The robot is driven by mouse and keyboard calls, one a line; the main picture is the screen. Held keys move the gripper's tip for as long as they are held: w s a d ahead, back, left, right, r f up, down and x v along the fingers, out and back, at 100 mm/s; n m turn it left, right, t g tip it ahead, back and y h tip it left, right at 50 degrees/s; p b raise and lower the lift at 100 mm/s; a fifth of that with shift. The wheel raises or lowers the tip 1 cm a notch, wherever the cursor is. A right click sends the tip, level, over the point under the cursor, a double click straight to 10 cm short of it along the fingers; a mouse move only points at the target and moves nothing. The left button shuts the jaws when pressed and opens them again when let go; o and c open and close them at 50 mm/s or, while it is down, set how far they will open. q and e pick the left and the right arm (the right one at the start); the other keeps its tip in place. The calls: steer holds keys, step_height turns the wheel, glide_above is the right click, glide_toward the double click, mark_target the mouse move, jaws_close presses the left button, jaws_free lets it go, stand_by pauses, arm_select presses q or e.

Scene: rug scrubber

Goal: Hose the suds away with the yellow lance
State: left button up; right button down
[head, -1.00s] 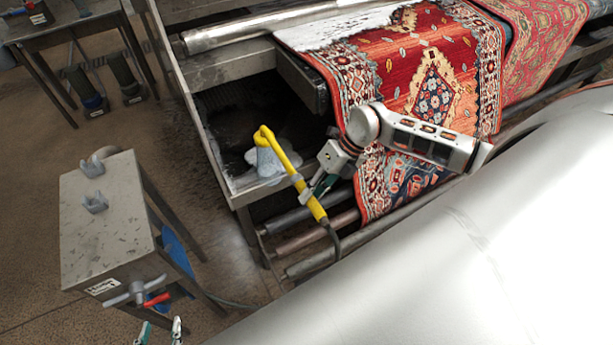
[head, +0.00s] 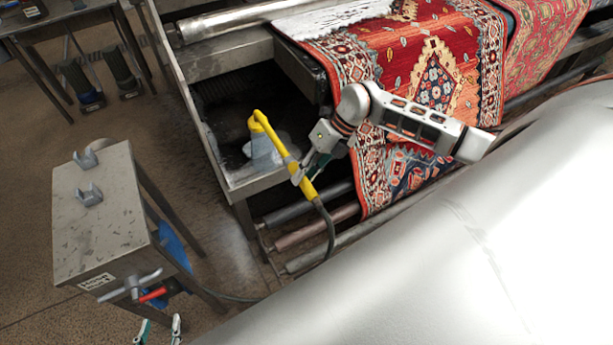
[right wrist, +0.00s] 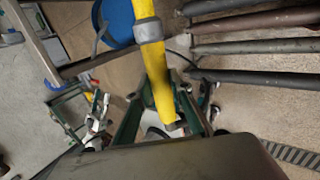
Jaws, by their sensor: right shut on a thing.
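My right gripper (head: 303,172) is shut on the lance's lower part. The lance also runs between its green fingers in the right wrist view (right wrist: 155,65). White suds (head: 335,18) lie on the far left part of the red patterned rug (head: 400,75). My left gripper (head: 159,331) is open and empty at the bottom edge, its fingertips apart. My right arm hides part of the rug.
A grey metal stand (head: 100,215) with hooks on top and a red-handled valve (head: 152,295) is at the left. A pale grey piece (head: 263,152) sits beside the lance. Metal rollers (head: 315,255) run below the table. Open floor lies between stand and table.

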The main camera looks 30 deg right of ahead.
mark_target(285, 150)
steer(key=shift+w+d+b, duration=0.1)
steer(key=shift+w+b, duration=1.15)
steer(key=shift+w, duration=0.75)
steer(key=shift+w+b, duration=0.4)
steer(key=shift+w, duration=0.4)
steer(key=shift+w+d+b, duration=0.1)
steer(key=shift+w+b, duration=0.3)
steer(key=shift+w, duration=0.2)
steer(key=shift+w+b, duration=0.4)
steer(key=shift+w, duration=0.4)
steer(key=shift+w+d+b, duration=0.1)
steer(key=shift+w+b, duration=0.4)
steer(key=shift+w, duration=0.25)
steer(key=shift+w+b, duration=0.3)
steer(key=shift+w, duration=0.25)
arm_select(q)
step_height(285, 150, down, 6)
steer(key=shift+a+f, duration=0.2)
steer(key=shift+a, duration=0.2)
arm_select(e)
steer(key=shift+w, duration=0.1)
steer(key=shift+w+r, duration=0.1)
arm_select(q)
steer(key=shift+s+f, duration=0.1)
steer(key=shift+s, duration=0.25)
